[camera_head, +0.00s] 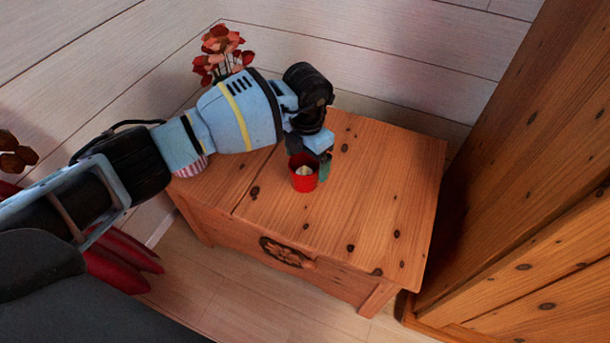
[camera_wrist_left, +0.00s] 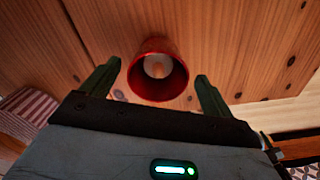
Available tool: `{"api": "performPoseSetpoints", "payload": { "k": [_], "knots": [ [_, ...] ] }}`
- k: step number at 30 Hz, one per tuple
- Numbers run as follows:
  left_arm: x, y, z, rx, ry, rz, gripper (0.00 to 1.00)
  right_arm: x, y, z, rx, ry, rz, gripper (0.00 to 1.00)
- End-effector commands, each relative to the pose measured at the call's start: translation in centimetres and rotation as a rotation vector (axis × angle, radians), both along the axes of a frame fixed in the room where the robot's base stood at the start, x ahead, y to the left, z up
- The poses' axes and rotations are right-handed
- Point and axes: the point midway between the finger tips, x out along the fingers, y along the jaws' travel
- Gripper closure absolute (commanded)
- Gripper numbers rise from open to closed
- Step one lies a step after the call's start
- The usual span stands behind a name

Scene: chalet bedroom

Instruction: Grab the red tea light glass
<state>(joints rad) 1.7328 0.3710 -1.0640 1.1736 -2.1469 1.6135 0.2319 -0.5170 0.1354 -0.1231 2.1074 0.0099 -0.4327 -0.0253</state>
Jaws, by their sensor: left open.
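The red tea light glass (camera_head: 302,178) stands upright on the wooden chest, with a pale candle inside. In the left wrist view the glass (camera_wrist_left: 158,88) lies ahead of and between the two fingertips. My left gripper (camera_head: 322,166) is open, with its fingers close to the glass in the head view. In the left wrist view the open left gripper (camera_wrist_left: 158,78) has a dark green finger on each side, apart from the glass wall. Part of the far finger is hidden behind the glass in the head view. My right gripper is not in view.
The wooden chest (camera_head: 385,215) has bare room on its right side. Red flowers (camera_head: 220,52) stand at its back left, and a red and white striped thing (camera_head: 190,167) is partly hidden under my arm. A wooden cabinet (camera_head: 530,190) rises on the right.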

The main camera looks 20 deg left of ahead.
Motion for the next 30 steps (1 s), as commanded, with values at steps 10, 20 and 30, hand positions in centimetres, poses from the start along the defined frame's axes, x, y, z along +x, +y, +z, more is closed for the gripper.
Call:
{"api": "performPoseSetpoints", "payload": {
  "k": [10,20,30],
  "knots": [
    [-0.4,0.2,-2.3,0.000,0.000,-0.001,0.13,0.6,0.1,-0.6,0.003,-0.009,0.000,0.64],
    [-0.4,0.3,-5.2,-0.002,-0.004,0.000,0.13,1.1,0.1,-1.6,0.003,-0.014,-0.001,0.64],
    [-0.4,0.3,-5.1,-0.001,-0.003,0.000,0.39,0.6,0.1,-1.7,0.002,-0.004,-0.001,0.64]
  ]
}}
